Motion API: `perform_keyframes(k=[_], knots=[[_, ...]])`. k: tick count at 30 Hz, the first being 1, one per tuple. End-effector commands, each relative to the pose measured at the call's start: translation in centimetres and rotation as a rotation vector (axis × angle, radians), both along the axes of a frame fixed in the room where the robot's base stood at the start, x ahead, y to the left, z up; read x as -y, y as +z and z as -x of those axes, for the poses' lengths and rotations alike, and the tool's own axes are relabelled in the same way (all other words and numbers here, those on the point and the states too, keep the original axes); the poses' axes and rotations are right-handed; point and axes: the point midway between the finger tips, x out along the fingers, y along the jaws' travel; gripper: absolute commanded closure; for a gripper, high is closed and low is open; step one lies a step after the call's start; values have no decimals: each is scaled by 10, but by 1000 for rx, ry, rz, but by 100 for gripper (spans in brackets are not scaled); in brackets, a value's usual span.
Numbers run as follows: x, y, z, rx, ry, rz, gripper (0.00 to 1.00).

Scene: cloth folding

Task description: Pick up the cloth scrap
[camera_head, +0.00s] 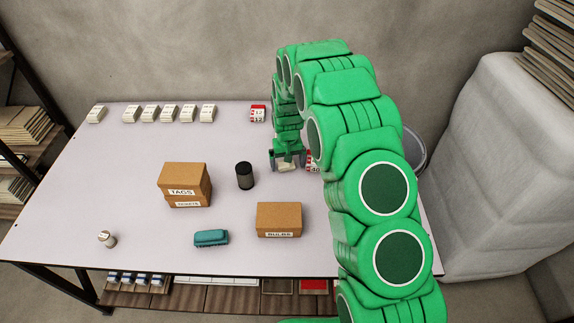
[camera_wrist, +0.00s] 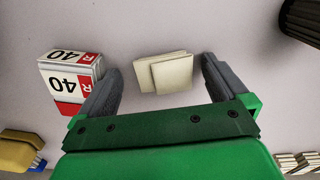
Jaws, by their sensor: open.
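The cloth scrap (camera_wrist: 163,71) is a cream, folded, layered piece lying flat on the pale table. In the wrist view it lies between the tips of my gripper (camera_wrist: 161,72), which is open with a finger on each side. Gaps show between the cloth and both fingers. In the head view my gripper (camera_head: 287,157) is low over the table's right part, and the cloth scrap (camera_head: 287,168) shows just below it, partly hidden by the fingers.
A red-and-white box marked 40 (camera_wrist: 66,82) stands close beside the left finger. A black cylinder (camera_head: 244,176), cardboard boxes (camera_head: 184,181) (camera_head: 279,218), a teal item (camera_head: 211,238) and a small white bottle (camera_head: 106,239) stand on the table (camera_head: 90,185). Small white packs line the back.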

Motion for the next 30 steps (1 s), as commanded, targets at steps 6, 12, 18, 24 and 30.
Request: perform_keyframes(k=[6,12,18,24,30], knots=[[0,0,0,0,0,0,21],[0,0,0,1,0,0,52],[0,0,0,1,0,0,55],[0,7,-1,2,0,0,55],[0,35,-1,5,0,-1,55]])
